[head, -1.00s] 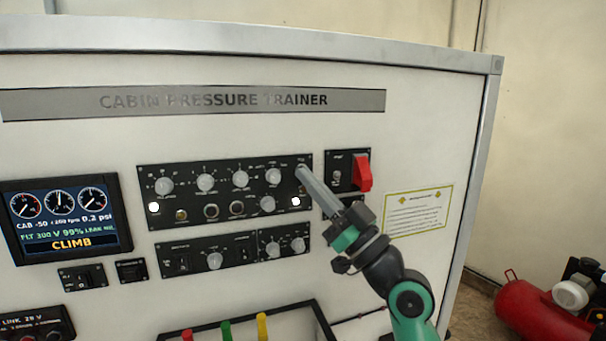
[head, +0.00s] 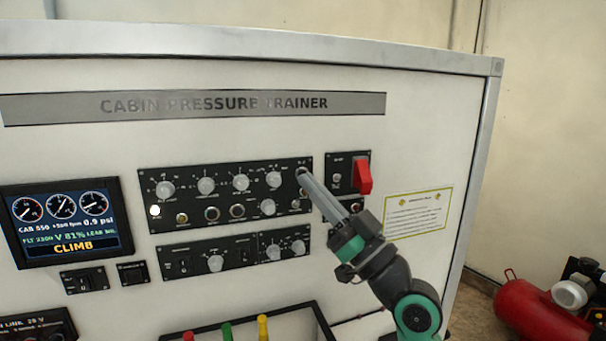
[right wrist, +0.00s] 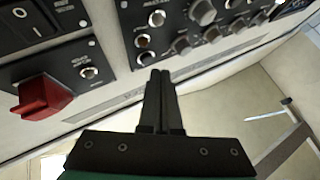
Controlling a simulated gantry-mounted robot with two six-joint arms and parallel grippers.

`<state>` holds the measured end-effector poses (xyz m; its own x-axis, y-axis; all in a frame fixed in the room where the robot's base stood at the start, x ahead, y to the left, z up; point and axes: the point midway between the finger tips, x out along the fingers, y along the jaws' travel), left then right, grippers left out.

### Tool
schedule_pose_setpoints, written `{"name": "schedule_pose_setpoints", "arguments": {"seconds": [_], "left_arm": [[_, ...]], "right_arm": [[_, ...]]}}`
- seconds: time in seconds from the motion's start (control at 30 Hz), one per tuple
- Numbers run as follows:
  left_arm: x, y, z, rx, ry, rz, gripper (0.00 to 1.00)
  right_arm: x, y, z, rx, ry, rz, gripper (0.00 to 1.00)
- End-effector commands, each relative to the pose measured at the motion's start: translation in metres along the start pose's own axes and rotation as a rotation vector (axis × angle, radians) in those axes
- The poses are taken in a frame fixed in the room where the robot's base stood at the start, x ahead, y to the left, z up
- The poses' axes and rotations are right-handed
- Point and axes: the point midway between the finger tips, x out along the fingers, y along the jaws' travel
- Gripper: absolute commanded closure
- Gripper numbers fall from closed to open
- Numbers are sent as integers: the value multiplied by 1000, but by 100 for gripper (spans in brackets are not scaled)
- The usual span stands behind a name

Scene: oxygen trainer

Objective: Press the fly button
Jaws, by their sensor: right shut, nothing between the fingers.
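My right gripper (head: 304,176) is shut and empty. Its fingertips are at the upper right corner of the wide black control panel (head: 224,178), by a small round control (head: 302,169) under a short label too blurred to read with certainty. The fingers cover part of that corner. In the right wrist view the closed fingertips (right wrist: 161,74) lie just below a round button (right wrist: 146,58) on the panel; I cannot tell whether they touch it. The display (head: 66,222) reads CLIMB. My left gripper is not in view.
A red switch guard (head: 363,174) sits on the small panel right of the fingers. A yellow-edged notice (head: 418,212) is further right. A lower black panel (head: 233,250), and red, green and yellow handles, are below. A red tank (head: 528,312) stands on the floor at right.

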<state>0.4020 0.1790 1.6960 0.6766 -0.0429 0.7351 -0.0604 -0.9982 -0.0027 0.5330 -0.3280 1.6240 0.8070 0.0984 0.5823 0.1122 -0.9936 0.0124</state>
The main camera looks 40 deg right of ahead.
Motion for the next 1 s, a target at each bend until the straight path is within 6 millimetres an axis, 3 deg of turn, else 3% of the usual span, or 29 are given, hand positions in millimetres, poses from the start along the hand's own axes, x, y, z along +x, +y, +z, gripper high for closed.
{"name": "schedule_pose_setpoints", "arguments": {"seconds": [0.57,1.0], "left_arm": [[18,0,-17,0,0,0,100],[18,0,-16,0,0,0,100]], "right_arm": [[-33,-24,-25,0,-1,0,100],[-35,-25,-25,0,0,0,100]]}}
